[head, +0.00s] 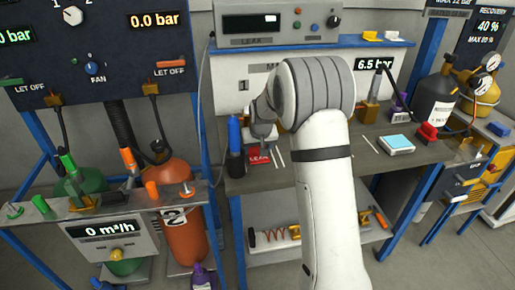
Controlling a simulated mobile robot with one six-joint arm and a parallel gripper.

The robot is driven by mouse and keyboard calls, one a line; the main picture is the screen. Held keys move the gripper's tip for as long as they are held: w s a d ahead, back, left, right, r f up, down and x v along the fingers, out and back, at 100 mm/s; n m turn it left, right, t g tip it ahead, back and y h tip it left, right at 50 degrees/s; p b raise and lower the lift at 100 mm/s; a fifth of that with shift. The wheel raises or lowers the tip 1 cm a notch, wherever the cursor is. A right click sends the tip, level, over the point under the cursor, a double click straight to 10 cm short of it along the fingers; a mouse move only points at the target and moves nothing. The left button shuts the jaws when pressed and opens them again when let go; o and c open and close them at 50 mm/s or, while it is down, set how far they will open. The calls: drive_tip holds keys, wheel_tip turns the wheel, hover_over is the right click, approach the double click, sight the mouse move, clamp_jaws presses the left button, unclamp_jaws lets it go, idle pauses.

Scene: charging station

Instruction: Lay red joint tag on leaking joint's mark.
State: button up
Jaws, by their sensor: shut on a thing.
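My gripper (264,145) is over the left end of the grey bench, partly hidden by my own arm. It is shut on the red joint tag (259,158), which has white lettering that looks like "LEAK". The tag is just below the fingers, at or close above the bench top; I cannot tell whether it touches. A thin white line (280,157) lies on the bench just right of the tag. Whether it belongs to the leaking joint's mark is unclear. My arm hides the middle of the bench.
A blue bottle (235,133) stands close left of the tag. A leak meter box (278,24) sits on the shelf above. Right of my arm are a pale blue-topped device (396,144) and a red item (427,132). The bench's front middle-right (362,160) is clear.

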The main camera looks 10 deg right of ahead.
sight(260, 162)
drive_tip(key=shift+f, duration=0.15)
drive_tip(key=o, duration=1)
drive_tip(key=v, duration=1.2)
